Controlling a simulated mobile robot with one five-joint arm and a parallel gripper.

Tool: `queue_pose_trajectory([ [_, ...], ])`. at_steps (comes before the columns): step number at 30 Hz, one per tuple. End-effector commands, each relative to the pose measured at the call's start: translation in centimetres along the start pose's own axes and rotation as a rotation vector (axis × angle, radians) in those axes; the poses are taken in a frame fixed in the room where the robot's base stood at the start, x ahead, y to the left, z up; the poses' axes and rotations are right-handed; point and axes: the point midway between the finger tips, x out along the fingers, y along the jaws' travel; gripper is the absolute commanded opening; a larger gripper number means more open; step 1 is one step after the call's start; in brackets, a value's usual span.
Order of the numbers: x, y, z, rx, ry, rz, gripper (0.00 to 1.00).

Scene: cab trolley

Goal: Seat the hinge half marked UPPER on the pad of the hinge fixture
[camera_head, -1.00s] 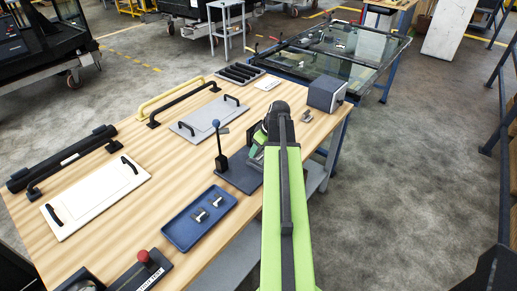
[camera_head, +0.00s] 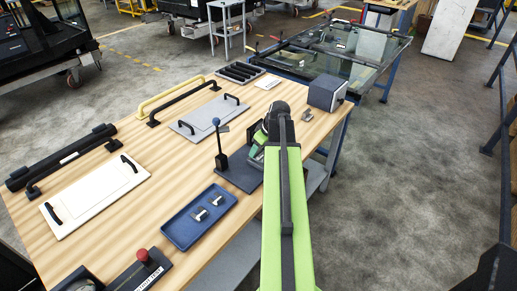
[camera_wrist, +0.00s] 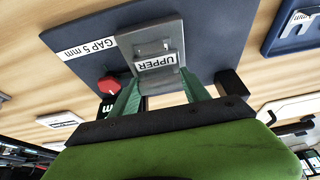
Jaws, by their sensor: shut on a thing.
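The hinge half marked UPPER (camera_wrist: 157,66) is a grey metal piece with a white label, held between the green fingertips of my gripper (camera_wrist: 160,92) in the wrist view. It is over the dark base of the hinge fixture (camera_wrist: 85,42), which carries a "GAP 5 mm" label. A grey plate (camera_wrist: 150,34) shows around and beyond the label; I cannot tell where the hinge half ends and the pad begins, or whether they touch. In the head view my gripper (camera_head: 257,157) is at the fixture (camera_head: 236,178), and my arm hides the held piece.
A blue tray (camera_head: 174,232) with two small metal pieces lies in front of the fixture. A lever with a blue ball (camera_head: 216,122) rises at the fixture's left. A grey box (camera_head: 326,93) stands behind, with a small metal part (camera_head: 306,116) beside it. Handled panels lie left.

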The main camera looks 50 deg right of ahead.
Motion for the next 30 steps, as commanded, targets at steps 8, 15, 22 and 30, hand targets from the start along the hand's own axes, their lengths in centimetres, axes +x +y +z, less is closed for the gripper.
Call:
queue_pose_trajectory([
  [8, 0.0, 0.0, 0.0, 0.000, 0.000, 0.000, 0.80],
  [15, 0.0, 0.0, 0.0, 0.000, 0.000, 0.000, 0.80],
  [22, -1.5, 0.0, -0.2, 0.000, 0.000, 0.000, 0.80],
  [30, -7.4, 0.0, -0.3, 0.002, 0.000, 0.000, 0.80],
])
